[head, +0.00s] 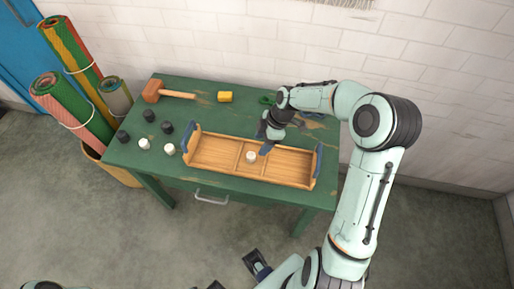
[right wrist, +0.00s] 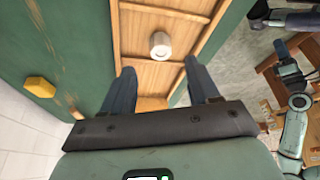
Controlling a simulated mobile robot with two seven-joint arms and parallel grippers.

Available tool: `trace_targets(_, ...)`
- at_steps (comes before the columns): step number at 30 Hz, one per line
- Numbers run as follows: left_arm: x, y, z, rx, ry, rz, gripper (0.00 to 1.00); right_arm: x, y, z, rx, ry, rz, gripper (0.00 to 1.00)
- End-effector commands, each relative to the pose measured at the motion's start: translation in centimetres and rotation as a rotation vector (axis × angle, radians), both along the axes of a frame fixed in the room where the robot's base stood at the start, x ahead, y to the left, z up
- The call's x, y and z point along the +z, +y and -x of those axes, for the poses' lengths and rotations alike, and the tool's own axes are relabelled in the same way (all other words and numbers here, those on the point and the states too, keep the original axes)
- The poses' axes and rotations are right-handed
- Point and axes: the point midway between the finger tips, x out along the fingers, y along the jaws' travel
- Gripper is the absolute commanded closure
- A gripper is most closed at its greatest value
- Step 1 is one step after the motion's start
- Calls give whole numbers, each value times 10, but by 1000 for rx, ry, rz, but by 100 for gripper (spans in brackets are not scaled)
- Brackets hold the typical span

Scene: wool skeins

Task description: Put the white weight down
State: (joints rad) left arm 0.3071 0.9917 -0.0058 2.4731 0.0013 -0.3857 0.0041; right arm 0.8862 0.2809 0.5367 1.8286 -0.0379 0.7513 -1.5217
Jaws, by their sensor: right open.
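A white weight (head: 250,157) stands upright in the narrow middle compartment of the wooden tray (head: 211,171). It also shows in the right wrist view (right wrist: 160,45), clear of the fingers. My right gripper (head: 267,147) is above the tray, just to the right of that weight. In the right wrist view its two fingers (right wrist: 157,88) are wide apart with nothing between them. Two more white weights stand on the table to the left of the tray, one nearer (head: 169,149) and one farther left (head: 144,144). Dark gripper-like parts (head: 256,263) show at the bottom; their jaw state is unclear.
The tray has blue ends and lies on a green table (head: 225,116). Black weights (head: 149,116) stand at the table's left. A mallet (head: 154,91), a yellow block (head: 225,97) and a green item (head: 267,99) lie behind the tray. Rolled textiles (head: 70,103) stand left of the table.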

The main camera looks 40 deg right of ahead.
Motion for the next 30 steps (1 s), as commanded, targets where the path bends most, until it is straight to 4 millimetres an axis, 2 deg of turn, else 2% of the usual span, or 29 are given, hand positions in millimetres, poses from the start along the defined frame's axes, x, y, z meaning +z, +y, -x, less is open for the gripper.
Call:
trace_targets(1, 2, 0, -1, 0, -1, 0, 57, 12, -4, 1, -2, -2, 3, 40)
trace_targets(3, 3, 0, -1, 0, -1, 0, 57, 22, -8, 4, -1, -2, 2, 40)
trace_targets(9, 5, 0, -2, 0, -2, 0, 57, 41, -14, 7, 1, -1, 1, 40)
trace_targets(30, 5, 0, -2, 0, -2, 0, 57, 43, -14, 8, 1, 0, -1, 40)
